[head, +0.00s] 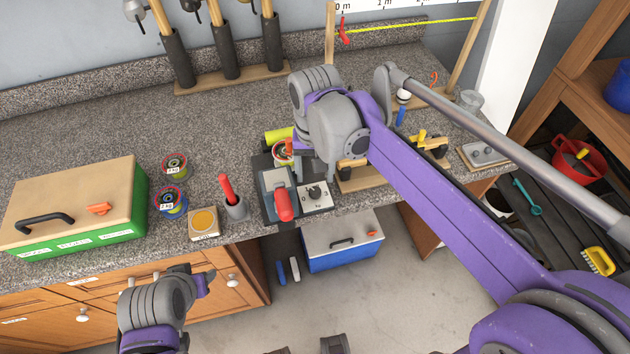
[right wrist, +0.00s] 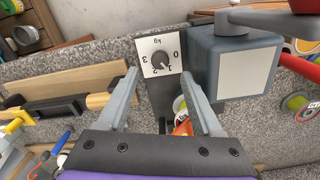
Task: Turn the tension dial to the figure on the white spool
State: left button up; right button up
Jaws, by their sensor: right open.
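The tension dial (head: 315,193) is a dark knob on a white plate beside a grey block with a red handle on the worktop. In the right wrist view the dial (right wrist: 160,60) shows figures 0 to 3 and "kg"; its pointer seems near 1, but is small. My right gripper (head: 313,172) is open and empty, its fingers (right wrist: 160,76) apart just short of the plate. A pale-rimmed spool (head: 281,148) stands behind the block, partly hidden; its figure is unreadable. Two spools, one yellow-green (head: 174,163) and one blue (head: 171,199), carry "2 kg" labels. My left gripper (head: 203,284) is low before the drawers.
A green box with a wooden lid (head: 75,200) stands at left. A blue cooler (head: 342,245) is below the worktop. The back-left worktop is clear.

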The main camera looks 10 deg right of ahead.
aim_at(315, 191)
notch_tip(315, 191, up, 5)
dwell(0.7)
jog(key=s+d+f+n+t, duration=0.2)
jog(key=s+d+f+t, duration=0.3)
jog(key=s+f, duration=0.8)
jog(key=shift+s+d+n, duration=0.3)
jog(key=shift+s+d, duration=0.25)
jog(key=shift+d, duration=0.65)
